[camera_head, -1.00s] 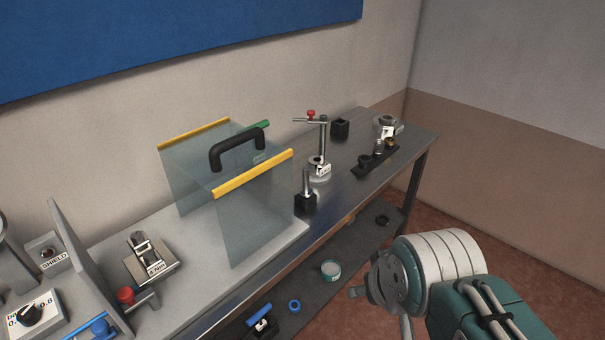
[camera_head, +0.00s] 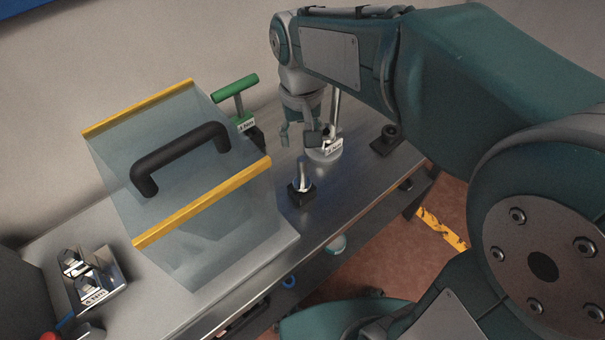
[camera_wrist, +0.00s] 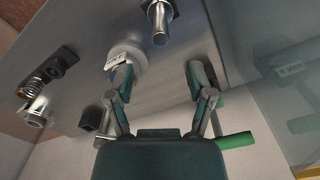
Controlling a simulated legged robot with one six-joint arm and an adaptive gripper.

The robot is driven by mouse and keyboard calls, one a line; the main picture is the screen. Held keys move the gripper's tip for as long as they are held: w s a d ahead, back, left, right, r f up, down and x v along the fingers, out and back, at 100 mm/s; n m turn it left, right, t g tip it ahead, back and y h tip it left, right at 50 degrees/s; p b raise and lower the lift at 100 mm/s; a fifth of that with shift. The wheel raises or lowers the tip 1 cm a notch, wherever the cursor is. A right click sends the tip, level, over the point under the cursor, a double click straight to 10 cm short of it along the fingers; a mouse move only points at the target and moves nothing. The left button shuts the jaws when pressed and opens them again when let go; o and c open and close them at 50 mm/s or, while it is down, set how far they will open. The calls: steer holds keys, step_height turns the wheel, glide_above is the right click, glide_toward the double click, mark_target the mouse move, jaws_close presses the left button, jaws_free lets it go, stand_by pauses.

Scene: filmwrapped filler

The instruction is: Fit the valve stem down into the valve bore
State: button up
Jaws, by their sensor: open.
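An upright silver post (camera_head: 302,173), which looks like the valve stem, stands in a small black block (camera_head: 300,197) at the bench's front edge. It also shows at the top of the wrist view (camera_wrist: 160,24). A pale round labelled base (camera_head: 324,154) stands behind it, with an upright rod; it also shows in the wrist view (camera_wrist: 126,55). I cannot tell which part is the valve bore. My gripper (camera_head: 299,139) hangs above the bench, behind the post and near the round base. In the wrist view its fingers (camera_wrist: 160,76) are spread, with nothing between them.
A clear shield box (camera_head: 190,190) with yellow edges and a black handle stands left of the post. A green-handled tool (camera_head: 236,88) stands behind it. A metal fixture (camera_head: 92,280) sits at the lower left. A dark holder (camera_head: 385,141) lies right of the round base.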

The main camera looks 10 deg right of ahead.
mark_target(301, 159)
step_height(301, 159, down, 4)
steer(key=shift+s+a+f, duration=0.1)
steer(key=shift+s+a, duration=0.05)
step_height(301, 159, down, 5)
steer(key=shift+s+r, duration=0.1)
steer(key=shift+r, duration=0.05)
jaws_close()
